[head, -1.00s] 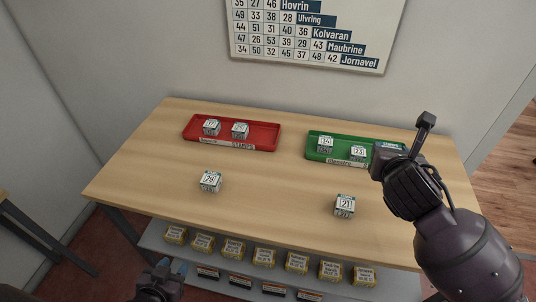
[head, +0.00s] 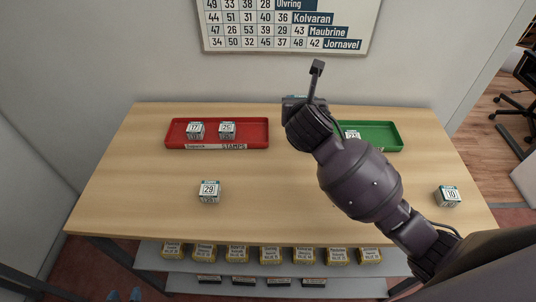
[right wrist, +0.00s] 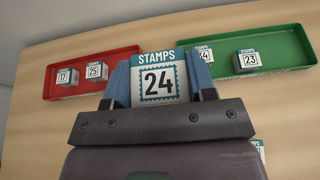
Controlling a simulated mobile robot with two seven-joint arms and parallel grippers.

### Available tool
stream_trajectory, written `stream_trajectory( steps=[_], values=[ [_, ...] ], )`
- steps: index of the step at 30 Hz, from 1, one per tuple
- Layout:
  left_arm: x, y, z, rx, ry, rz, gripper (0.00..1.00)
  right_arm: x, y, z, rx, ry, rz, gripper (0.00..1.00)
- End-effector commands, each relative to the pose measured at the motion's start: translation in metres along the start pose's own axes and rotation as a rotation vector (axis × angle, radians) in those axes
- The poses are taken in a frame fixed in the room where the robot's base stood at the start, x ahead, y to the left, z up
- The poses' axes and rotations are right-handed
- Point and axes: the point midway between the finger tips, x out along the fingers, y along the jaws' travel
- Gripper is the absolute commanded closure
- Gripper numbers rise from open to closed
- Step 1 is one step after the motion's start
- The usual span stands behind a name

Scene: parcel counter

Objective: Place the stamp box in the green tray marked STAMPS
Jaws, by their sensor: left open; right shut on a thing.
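My right gripper (right wrist: 158,72) is shut on a white stamp box with a teal STAMPS band and the number 24 (right wrist: 159,82). The box is upright between the blue fingers. In the head view my right wrist hides that box and the left end of the green tray (head: 386,134). The green tray also shows in the right wrist view (right wrist: 292,47), right of the held box, with boxes 34 (right wrist: 204,57) and 23 (right wrist: 249,60) in it. Its label is mostly hidden. My left gripper (head: 125,295) is open at the bottom edge, only its blue fingertips showing.
A red tray (head: 250,126) marked STAMPS holds boxes 17 (head: 195,130) and 25 (head: 227,130). Box 29 (head: 209,191) and box 10 (head: 447,196) stand on the counter (head: 130,190). Yellow packs (head: 237,252) line a shelf below. The counter's middle is clear.

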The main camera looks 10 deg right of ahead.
Motion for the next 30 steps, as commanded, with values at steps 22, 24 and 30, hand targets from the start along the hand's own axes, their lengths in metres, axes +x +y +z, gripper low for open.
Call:
stream_trajectory(
  steps=[22, 24, 30],
  values=[
    [0.007, 0.002, 0.003, 0.0, 0.017, 0.001, 0.57, 0.052, -0.002, -0.127, 0.0, 0.003, -0.002, 0.73],
    [0.008, 0.002, 0.004, 0.0, 0.017, 0.001, 0.57, 0.056, -0.002, -0.137, 0.001, 0.004, -0.001, 0.73],
    [0.009, 0.002, 0.003, 0.001, 0.02, 0.001, 0.57, 0.061, -0.002, -0.148, 0.0, 0.0, -0.001, 0.73]
  ],
)
